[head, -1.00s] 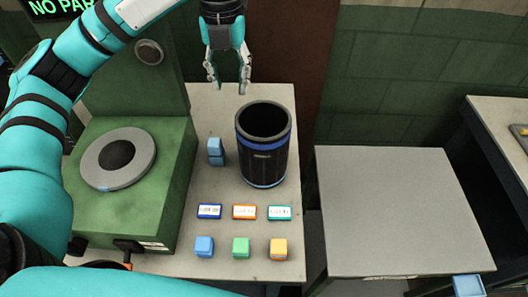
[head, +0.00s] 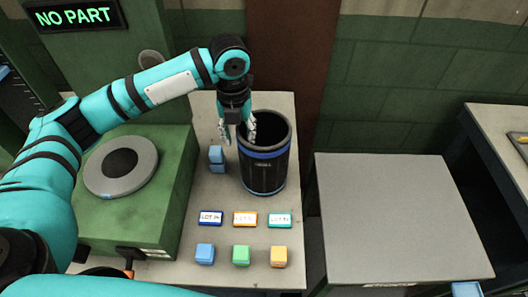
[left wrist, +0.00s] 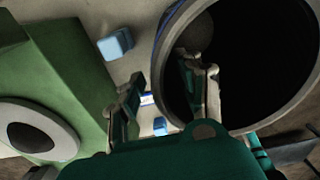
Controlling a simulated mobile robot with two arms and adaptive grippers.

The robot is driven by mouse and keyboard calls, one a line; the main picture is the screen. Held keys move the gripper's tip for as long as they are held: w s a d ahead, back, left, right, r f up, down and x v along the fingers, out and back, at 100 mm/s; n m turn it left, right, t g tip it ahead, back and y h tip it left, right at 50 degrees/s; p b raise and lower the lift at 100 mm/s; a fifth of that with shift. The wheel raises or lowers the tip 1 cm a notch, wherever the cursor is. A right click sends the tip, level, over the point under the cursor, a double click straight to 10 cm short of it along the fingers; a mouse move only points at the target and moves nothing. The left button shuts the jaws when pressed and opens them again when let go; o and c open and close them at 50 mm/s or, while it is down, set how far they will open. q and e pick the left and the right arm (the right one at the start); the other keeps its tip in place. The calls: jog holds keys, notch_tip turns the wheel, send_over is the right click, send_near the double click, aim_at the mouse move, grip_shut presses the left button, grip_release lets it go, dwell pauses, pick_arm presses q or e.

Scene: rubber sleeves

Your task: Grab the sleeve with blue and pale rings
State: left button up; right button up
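The sleeve (head: 264,173) is a dark upright cylinder, open at the top, on the grey table. A blue ring runs below its rim, and a thin paler line shows near its base. My left gripper (head: 238,138) is at the left part of its rim, fingers pointing down and apart. In the left wrist view, one finger of the left gripper (left wrist: 172,80) is over the sleeve's mouth and the other is outside its wall (left wrist: 160,75). I cannot tell whether either finger touches the wall. My right gripper is not in view.
A blue block (head: 216,158) stands just left of the sleeve. Several label cards and coloured blocks (head: 241,255) lie in front. A green machine (head: 150,205) with a round disc stands left. A bare grey surface (head: 400,215) lies to the right.

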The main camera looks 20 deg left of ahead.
pick_arm(q)
jog(key=shift+w+f, duration=0.1)
jog(key=shift+f, duration=1.6)
jog(key=shift+d, duration=0.1)
grip_shut()
jog(key=shift+r+p, duration=0.15)
jog(key=shift+p, duration=0.15)
